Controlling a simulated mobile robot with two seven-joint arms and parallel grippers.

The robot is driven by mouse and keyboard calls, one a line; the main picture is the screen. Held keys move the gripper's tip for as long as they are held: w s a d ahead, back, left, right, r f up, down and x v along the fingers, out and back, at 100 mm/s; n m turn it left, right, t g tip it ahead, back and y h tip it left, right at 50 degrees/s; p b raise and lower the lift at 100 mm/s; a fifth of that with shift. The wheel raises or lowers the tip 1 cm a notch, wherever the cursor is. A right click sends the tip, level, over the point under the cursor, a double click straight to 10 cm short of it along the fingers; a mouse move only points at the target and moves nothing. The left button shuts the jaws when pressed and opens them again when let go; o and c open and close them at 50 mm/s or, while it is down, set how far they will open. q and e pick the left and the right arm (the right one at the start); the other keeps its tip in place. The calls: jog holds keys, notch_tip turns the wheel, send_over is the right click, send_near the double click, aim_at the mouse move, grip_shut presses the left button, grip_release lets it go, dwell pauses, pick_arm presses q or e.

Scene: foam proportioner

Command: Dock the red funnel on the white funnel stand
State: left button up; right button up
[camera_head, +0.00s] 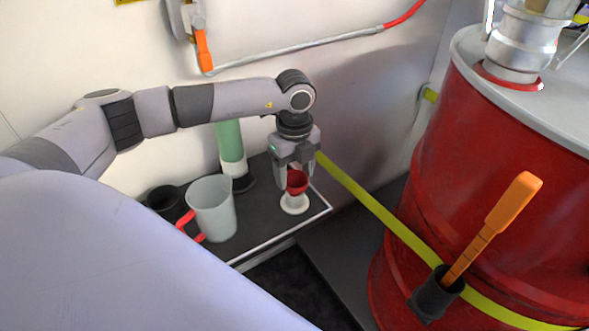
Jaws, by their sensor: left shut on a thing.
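The red funnel (297,183) is at the fingertips of my left gripper (295,172), which comes down from above and is shut on it. The white funnel stand (294,204) stands on the dark shelf near its right end. The funnel is directly above the stand, and its lower part is at the stand's top. I cannot tell whether the funnel rests on the stand or hangs just above it. My right gripper is not in view.
A pale jug (214,212) with a red handle, a dark cup (165,201) and a green-and-white cylinder (231,150) stand left on the dark shelf (262,222). A large red drum (500,140) with a yellow strap and an orange-handled tool (500,215) fills the right.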

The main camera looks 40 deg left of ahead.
aim_at(294, 179)
pick_arm(q)
jog(key=shift+f, duration=0.45)
jog(key=o, duration=0.7)
jog(key=shift+o, duration=0.2)
notch_tip(294, 179, up, 11)
jog(key=p, duration=0.8)
